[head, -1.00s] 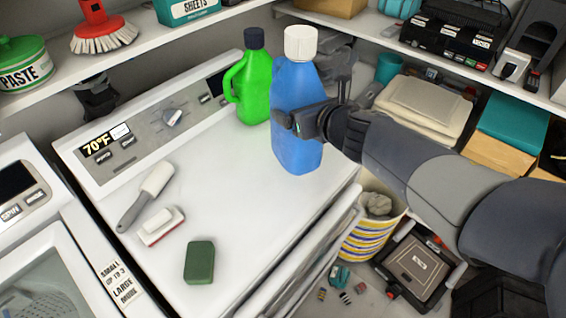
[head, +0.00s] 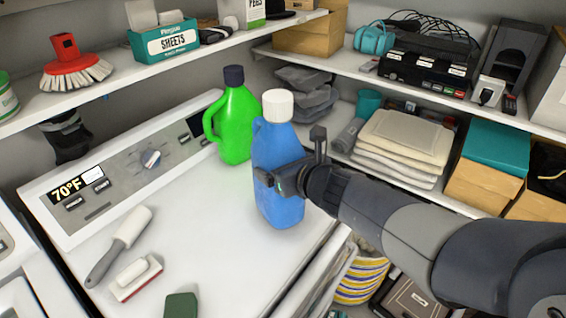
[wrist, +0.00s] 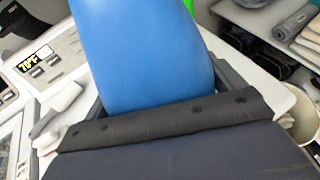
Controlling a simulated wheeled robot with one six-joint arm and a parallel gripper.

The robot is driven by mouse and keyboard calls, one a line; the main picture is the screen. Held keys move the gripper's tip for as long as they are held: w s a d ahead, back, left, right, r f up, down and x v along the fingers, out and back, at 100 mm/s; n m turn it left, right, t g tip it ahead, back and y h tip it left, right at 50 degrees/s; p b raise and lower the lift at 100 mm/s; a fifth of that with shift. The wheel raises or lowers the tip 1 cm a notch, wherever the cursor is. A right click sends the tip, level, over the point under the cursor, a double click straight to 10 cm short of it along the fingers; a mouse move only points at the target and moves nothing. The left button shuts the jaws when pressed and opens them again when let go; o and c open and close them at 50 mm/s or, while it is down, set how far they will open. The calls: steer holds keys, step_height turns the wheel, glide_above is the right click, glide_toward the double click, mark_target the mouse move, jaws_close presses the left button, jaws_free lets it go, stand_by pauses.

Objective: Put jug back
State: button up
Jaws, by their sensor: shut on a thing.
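A blue jug (head: 279,160) with a white cap is upright over the right part of the white machine's top (head: 190,235). My gripper (head: 285,177) is shut on the jug's body from the right. In the wrist view the blue jug (wrist: 145,55) fills the space between the fingers. A green jug (head: 236,122) with a dark cap stands just behind and left of the blue one, at the back of the machine top. I cannot tell whether the blue jug's base touches the top.
A scrub brush (head: 122,243), a red-and-white brush (head: 137,277) and a green sponge (head: 181,306) lie on the machine top's left. A shelf (head: 130,75) runs above the control panel. Folded towels (head: 403,140) and wooden boxes (head: 487,165) sit on shelving at right.

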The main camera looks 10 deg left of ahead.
steer(key=shift+f+b, duration=0.55)
steer(key=shift+f, duration=0.7)
steer(key=o, duration=1.8)
steer(key=shift+f, duration=0.2)
steer(key=p+v, duration=0.3)
steer(key=v, duration=0.9)
steer(key=shift+p, duration=0.3)
steer(key=shift+r, duration=0.15)
